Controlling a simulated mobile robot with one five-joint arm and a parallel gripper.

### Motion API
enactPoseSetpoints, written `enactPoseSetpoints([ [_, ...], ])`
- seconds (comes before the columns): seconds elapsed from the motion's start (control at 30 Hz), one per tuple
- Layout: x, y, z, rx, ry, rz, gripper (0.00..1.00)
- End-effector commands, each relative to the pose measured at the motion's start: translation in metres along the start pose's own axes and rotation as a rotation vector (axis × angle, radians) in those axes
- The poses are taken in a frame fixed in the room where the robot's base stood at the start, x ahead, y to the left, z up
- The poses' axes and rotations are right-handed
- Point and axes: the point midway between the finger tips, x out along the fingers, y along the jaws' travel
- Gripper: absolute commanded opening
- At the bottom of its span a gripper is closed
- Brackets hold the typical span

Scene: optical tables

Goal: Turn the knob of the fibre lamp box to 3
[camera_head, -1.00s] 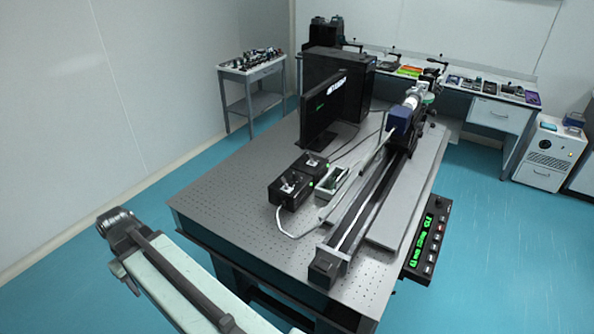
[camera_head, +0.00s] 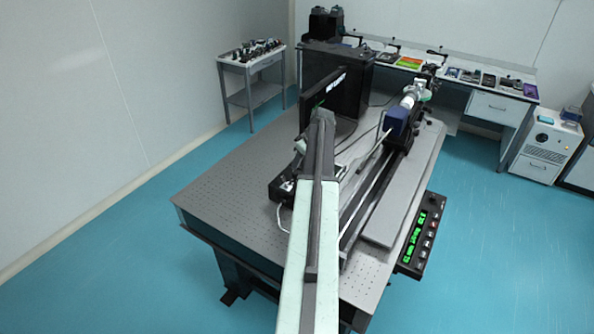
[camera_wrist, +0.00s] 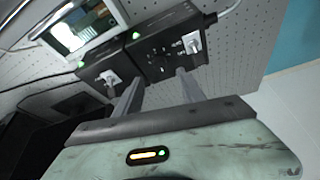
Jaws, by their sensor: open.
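Two black boxes with pale knobs and green lights sit side by side on the perforated optical table (camera_head: 225,205). In the wrist view, the right box (camera_wrist: 158,52) has a pale knob (camera_wrist: 192,42) and small white scale marks, too small to read. The left box (camera_wrist: 92,72) has a similar knob (camera_wrist: 108,77). I cannot tell which is the fibre lamp box. My gripper (camera_wrist: 158,78) is open, its two fingers apart in front of the boxes, with no knob visibly between them. In the head view, my arm hides much of the boxes; part of one (camera_head: 281,190) shows.
A pale-framed device with a screen (camera_wrist: 85,28) stands beside the boxes, with cables nearby. A long black rail (camera_head: 368,190) runs along the right. The table's left front is clear.

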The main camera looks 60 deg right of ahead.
Motion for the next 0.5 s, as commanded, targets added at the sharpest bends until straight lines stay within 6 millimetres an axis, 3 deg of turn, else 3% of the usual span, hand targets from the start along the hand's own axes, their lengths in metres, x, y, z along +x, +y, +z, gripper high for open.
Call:
enactPoseSetpoints([
  [0.3, 0.058, 0.001, 0.004, 0.001, -0.001, 0.0, 0.47],
  [0.5, 0.076, 0.0, 0.002, 0.001, -0.001, 0.0, 0.47],
])
